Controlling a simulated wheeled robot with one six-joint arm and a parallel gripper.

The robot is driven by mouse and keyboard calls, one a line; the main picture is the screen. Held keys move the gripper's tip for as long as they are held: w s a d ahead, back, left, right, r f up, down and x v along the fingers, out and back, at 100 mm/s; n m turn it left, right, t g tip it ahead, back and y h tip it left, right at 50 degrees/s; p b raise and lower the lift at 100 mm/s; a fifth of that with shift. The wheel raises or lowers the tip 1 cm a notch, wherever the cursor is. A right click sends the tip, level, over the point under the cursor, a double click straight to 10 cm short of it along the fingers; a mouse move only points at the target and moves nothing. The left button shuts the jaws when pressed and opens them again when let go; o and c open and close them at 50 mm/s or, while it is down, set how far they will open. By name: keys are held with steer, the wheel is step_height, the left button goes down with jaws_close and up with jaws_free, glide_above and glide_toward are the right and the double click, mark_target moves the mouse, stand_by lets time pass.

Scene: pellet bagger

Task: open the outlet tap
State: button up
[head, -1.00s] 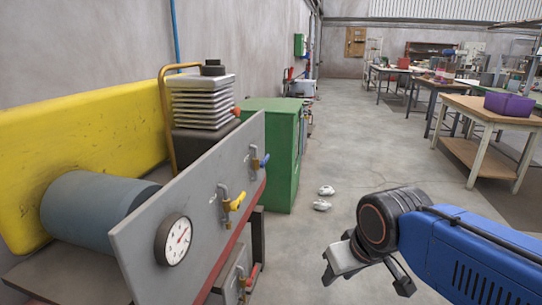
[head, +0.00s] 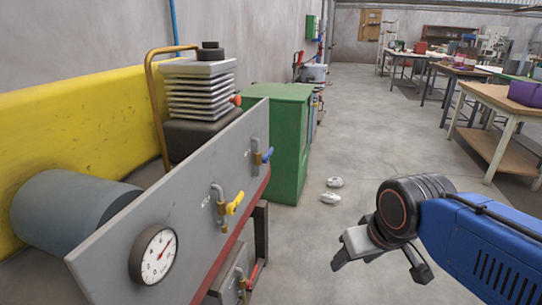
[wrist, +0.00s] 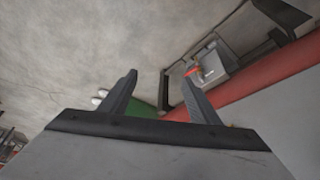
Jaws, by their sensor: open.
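A grey panel (head: 190,225) carries a tap with a yellow handle (head: 235,203) and, farther back, a tap with a blue handle (head: 266,155). A third tap with a red handle (head: 251,277) sits on a smaller plate below the panel. I cannot read which is the outlet tap, nor whether any is open. My gripper (head: 382,270) is open and empty, in free air to the right of the panel, apart from all taps. In the wrist view the red handle (wrist: 194,71) shows beyond the right fingertip of my gripper (wrist: 160,76).
A round gauge (head: 153,255) is on the panel's near end. A green cabinet (head: 289,145) stands behind the panel. Two small white objects (head: 331,198) lie on the floor. Work tables (head: 500,110) stand at the back right.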

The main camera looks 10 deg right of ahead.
steer(key=shift+c, duration=0.7)
steer(key=shift+a, duration=0.1)
steer(key=c, duration=0.4)
steer(key=w+a+f+m+g+y, duration=0.1)
steer(key=w+a+g+y, duration=0.1)
steer(key=w+a+y, duration=0.55)
steer(key=m+t+y, duration=0.4)
steer(key=m+t, duration=0.5)
steer(key=t, duration=0.2)
glide_toward(272, 153)
steer(key=shift+m+h, duration=0.25)
steer(key=shift+m, duration=0.05)
steer(key=x, duration=1)
steer(key=shift+w+a+r, duration=0.1)
steer(key=shift+a+r, duration=0.2)
steer(key=shift+a, duration=0.2)
